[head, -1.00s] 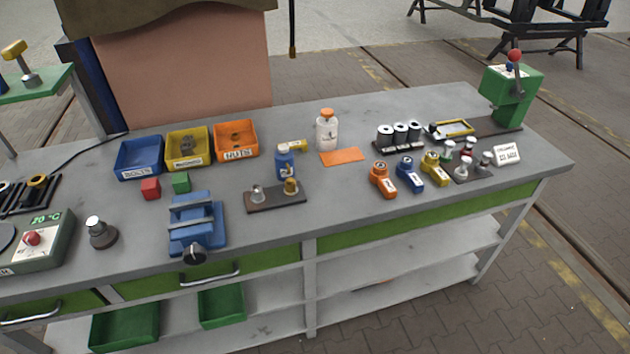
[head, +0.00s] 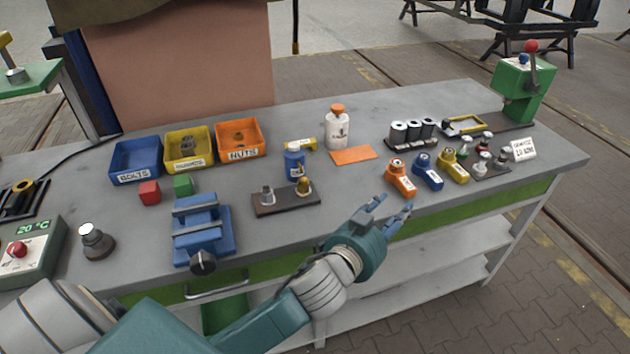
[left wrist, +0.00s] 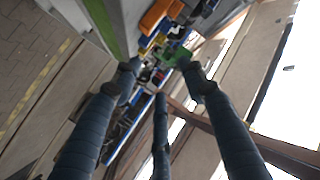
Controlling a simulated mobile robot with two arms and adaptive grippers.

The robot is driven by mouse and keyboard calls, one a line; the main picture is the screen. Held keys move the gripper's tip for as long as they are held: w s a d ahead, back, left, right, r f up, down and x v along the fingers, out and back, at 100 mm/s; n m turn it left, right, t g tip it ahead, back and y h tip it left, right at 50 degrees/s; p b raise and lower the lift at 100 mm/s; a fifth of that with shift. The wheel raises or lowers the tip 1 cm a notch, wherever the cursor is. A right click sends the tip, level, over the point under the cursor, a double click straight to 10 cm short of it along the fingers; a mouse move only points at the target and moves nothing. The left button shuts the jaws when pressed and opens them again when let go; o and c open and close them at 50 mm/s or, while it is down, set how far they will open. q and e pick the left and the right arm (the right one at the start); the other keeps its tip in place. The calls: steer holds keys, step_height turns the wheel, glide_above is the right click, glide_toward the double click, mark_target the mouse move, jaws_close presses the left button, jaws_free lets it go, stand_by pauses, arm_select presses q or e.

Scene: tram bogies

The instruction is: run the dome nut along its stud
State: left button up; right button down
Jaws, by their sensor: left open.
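A dark board (head: 270,207) lies on the bench behind its front edge. A silver-grey capped piece (head: 267,196) and a brass-coloured domed piece (head: 304,187) stand upright on it. They are too small for me to tell the dome nut from its stud. My left gripper (head: 394,206) is open and empty, over the bench's front edge, right of the board and apart from it. In the left wrist view, the spread fingers of the left gripper (left wrist: 160,78) hold nothing; the board cannot be made out there. My right gripper is not in view.
A blue vise (head: 203,232) stands left of the board, and a blue bottle (head: 294,163) behind it. Orange (head: 400,180), blue (head: 428,172) and yellow (head: 453,165) tools lie close beyond my left gripper. The bench between board and orange tool is mostly clear.

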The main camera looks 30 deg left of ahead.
arm_select(q)
steer(key=w+d+r+m+t+h, duration=0.3)
steer(key=w+d+r+m+h, duration=0.15)
steer(key=d+r, duration=0.4)
steer(key=s+d+r+m+g+h, duration=0.2)
steer(key=d+r+m+g+h, duration=0.55)
steer(key=d+m+h, duration=0.6)
steer(key=m+g+y, duration=0.6)
steer(key=g+y, duration=0.5)
steer(key=y, duration=0.9)
glide_above(303, 182)
step_height(303, 182, down, 9)
step_height(303, 182, down, 11)
steer(key=p, duration=0.2)
steer(key=shift+r+p, duration=0.1)
steer(key=shift+p, duration=0.25)
